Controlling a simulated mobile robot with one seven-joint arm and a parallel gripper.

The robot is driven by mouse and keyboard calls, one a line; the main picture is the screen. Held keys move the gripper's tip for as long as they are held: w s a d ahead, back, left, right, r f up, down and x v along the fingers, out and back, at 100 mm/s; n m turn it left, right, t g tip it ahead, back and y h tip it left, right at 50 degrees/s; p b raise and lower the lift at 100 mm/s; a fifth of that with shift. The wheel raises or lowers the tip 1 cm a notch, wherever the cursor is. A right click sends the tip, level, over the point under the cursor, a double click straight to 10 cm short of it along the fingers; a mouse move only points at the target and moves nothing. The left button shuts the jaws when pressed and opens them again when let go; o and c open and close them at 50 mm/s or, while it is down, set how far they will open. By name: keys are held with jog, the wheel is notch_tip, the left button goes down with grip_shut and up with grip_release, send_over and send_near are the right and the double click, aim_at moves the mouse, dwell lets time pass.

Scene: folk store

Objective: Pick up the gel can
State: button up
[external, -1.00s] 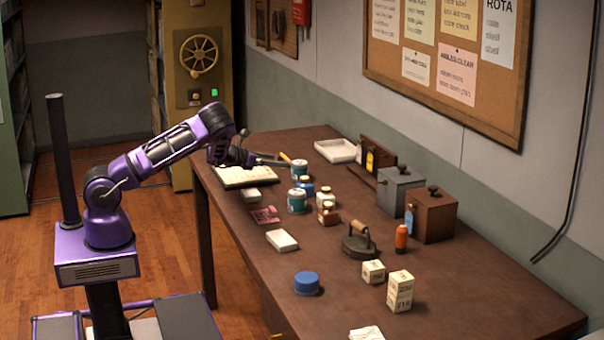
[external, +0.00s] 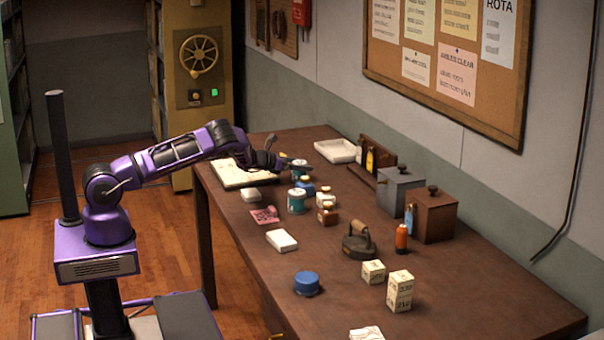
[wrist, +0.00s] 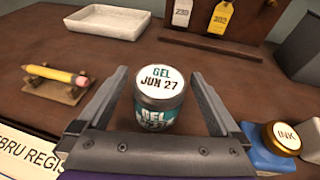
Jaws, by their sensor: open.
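The gel can (wrist: 157,117) is a small teal can with a white lid marked "GEL JUN 27". In the wrist view it stands upright between the two fingers of my gripper (wrist: 159,76), with a gap on each side. My gripper is open and holds nothing. In the external view my gripper (external: 287,164) is over the far part of the table, at the gel can (external: 299,178), which it partly hides. A second, similar teal can (external: 296,204) stands nearer the camera; its label is too small to read there.
An ink bottle (wrist: 282,138) stands right of the gel can. A pencil (wrist: 55,74) on a small rest and an open register (wrist: 28,155) lie to the left. A white tray (wrist: 107,22) and a tag rack (wrist: 220,40) are behind.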

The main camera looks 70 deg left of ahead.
jog(key=c, duration=1.5)
